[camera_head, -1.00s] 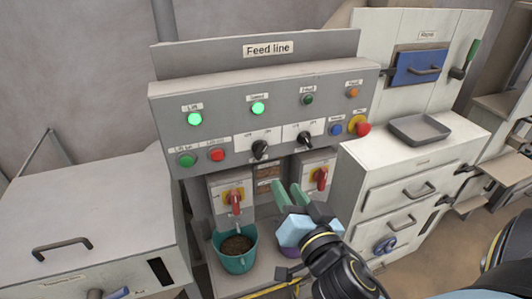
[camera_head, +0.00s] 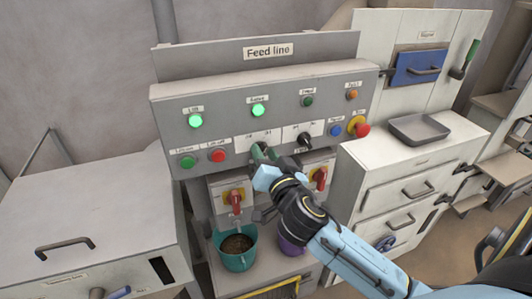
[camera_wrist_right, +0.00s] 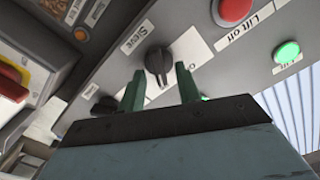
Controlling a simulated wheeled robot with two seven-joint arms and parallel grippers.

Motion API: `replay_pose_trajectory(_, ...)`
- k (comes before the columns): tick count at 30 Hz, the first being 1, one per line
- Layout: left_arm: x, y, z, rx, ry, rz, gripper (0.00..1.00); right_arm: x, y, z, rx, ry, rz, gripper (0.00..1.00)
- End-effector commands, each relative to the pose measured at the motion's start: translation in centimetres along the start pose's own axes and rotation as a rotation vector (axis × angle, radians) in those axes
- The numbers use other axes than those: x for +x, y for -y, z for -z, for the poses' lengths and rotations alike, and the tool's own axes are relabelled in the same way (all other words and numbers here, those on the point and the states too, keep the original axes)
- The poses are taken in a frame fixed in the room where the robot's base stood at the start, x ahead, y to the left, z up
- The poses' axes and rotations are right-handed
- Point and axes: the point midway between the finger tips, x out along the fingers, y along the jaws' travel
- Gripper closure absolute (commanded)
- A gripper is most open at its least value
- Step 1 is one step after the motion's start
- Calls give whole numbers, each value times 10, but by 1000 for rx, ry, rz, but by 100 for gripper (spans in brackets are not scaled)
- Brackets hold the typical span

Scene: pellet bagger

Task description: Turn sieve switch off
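The sieve switch (camera_wrist_right: 158,62) is a black rotary knob on a white plate, labelled "Sieve" in the right wrist view. My right gripper (camera_wrist_right: 158,74) is open there, with one green finger on each side of the knob's lower end. I cannot tell whether either finger touches it. In the head view my right gripper (camera_head: 264,153) reaches up to the panel and hides most of this knob. The green lamp (camera_head: 258,110) above the switch is lit. My left gripper is not in view.
A second black rotary knob (camera_head: 305,138) sits close to the right. The green button (camera_head: 187,161) and red button (camera_head: 217,155) are to the left. Red-handled switches (camera_head: 236,201) and a teal bucket (camera_head: 240,262) are below. A red mushroom button (camera_head: 361,129) is at the right.

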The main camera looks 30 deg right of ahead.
Motion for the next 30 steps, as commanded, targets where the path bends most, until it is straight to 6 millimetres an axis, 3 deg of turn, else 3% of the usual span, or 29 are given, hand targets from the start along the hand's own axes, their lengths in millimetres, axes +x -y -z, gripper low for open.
replay_pose_trajectory(7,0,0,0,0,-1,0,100,1,0,0,0,0,1,66)
replay_pose_trajectory(15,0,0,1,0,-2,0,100,0,0,0,0,0,1,100)
replay_pose_trajectory(30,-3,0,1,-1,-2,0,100,0,1,0,-92,0,-1,100)
